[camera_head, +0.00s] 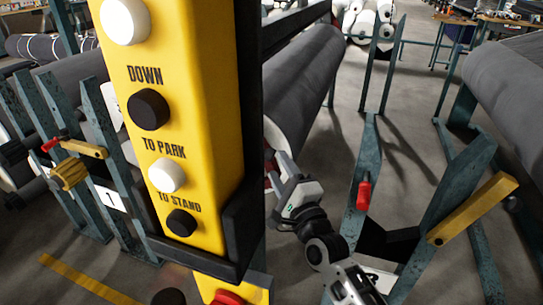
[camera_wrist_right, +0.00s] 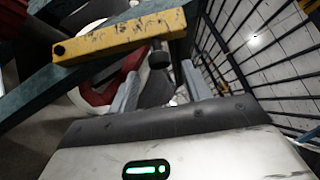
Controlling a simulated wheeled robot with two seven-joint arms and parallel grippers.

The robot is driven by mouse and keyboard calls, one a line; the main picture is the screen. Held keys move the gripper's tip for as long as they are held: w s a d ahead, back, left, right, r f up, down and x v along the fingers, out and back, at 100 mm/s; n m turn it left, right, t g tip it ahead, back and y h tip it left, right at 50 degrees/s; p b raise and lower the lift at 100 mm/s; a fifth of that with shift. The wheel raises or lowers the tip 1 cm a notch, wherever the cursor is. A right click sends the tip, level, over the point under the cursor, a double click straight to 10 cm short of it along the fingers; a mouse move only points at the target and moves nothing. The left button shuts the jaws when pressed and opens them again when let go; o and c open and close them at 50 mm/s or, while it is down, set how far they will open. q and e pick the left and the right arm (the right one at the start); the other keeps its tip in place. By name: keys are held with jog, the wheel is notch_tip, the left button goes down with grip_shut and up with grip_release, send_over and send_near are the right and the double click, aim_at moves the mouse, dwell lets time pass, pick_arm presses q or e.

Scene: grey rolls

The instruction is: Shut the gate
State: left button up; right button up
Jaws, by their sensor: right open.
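No part is plainly marked as the gate. A yellow bar (camera_head: 475,208) is fixed at an angle to a teal stand (camera_head: 462,180) on the right. In the right wrist view a worn yellow bar (camera_wrist_right: 120,35) crosses the upper left, beyond my gripper. Dark parallel bars (camera_wrist_right: 265,70) run along the right of that view; I cannot tell whether they are a gate. My right gripper (camera_head: 279,168) is beside the end of a grey roll, partly hidden by the yellow control panel. In its wrist view the gripper (camera_wrist_right: 162,95) is open, its two grey fingers apart. My left gripper is out of view.
The yellow control panel (camera_head: 200,110) with black and white buttons blocks much of the near view. A red handle (camera_head: 364,192) is on a teal post. Grey rolls (camera_head: 308,80) lie on stands. Another stand with a yellow bar (camera_head: 84,148) is left. Floor shows clear at upper middle.

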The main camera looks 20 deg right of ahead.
aim_at(271, 155)
jog(key=x, duration=0.5)
jog(key=shift+w, duration=0.1)
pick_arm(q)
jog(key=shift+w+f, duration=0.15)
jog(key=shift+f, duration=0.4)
